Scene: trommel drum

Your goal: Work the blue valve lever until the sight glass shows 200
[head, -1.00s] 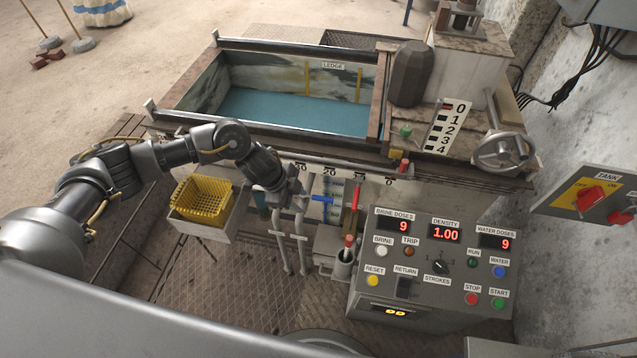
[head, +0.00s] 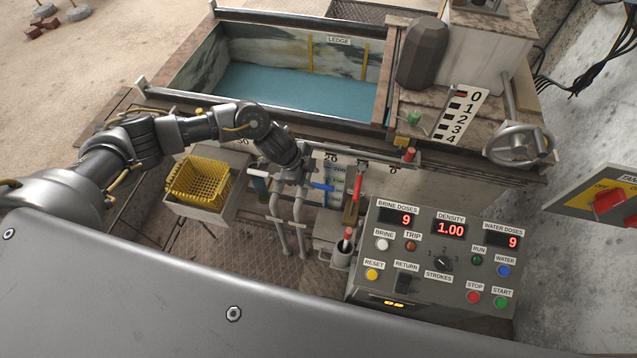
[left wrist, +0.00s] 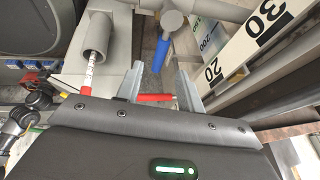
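The blue valve lever (head: 322,187) sticks out from the pipework below the tank's front edge, beside the sight glass (head: 335,186). In the left wrist view, the blue lever (left wrist: 161,54) lies just beyond the gap between my fingertips, with no grip on it visible. My left gripper (left wrist: 158,82) is open, its two fingers apart. In the head view, my left gripper (head: 303,178) is just left of the lever. The sight glass has a scale marked 200, also partly visible in the left wrist view (left wrist: 207,38); its level is too small to read. My right gripper is out of view.
A red lever (head: 357,182) stands right of the sight glass; it also crosses near my fingers in the wrist view (left wrist: 155,98). A yellow basket (head: 199,181) is to the left. The control panel (head: 440,275) is at lower right, the water tank (head: 150,94) behind.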

